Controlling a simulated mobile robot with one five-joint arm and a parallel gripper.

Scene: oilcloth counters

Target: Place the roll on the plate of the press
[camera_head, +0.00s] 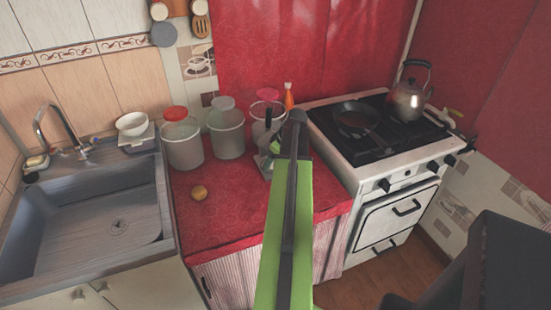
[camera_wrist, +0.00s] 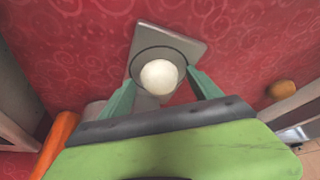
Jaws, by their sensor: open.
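The roll, a pale round ball (camera_wrist: 158,77), shows in the wrist view over the round plate of the press. The grey metal press (camera_wrist: 187,48) lies on the red counter with its flat part toward the top of the view. My gripper (camera_wrist: 162,84) is open, with one teal finger on each side of the roll. I cannot tell whether either finger touches it. In the head view my green arm reaches over the counter and hides most of the press (camera_head: 263,163). The roll is hidden there.
A brown-orange round item (camera_head: 199,192) lies on the open counter left of my arm. Clear containers (camera_head: 184,145) and an orange bottle (camera_head: 289,97) stand behind. The sink (camera_head: 85,230) is left; the stove (camera_head: 365,148) with pan and kettle (camera_head: 408,100) is right.

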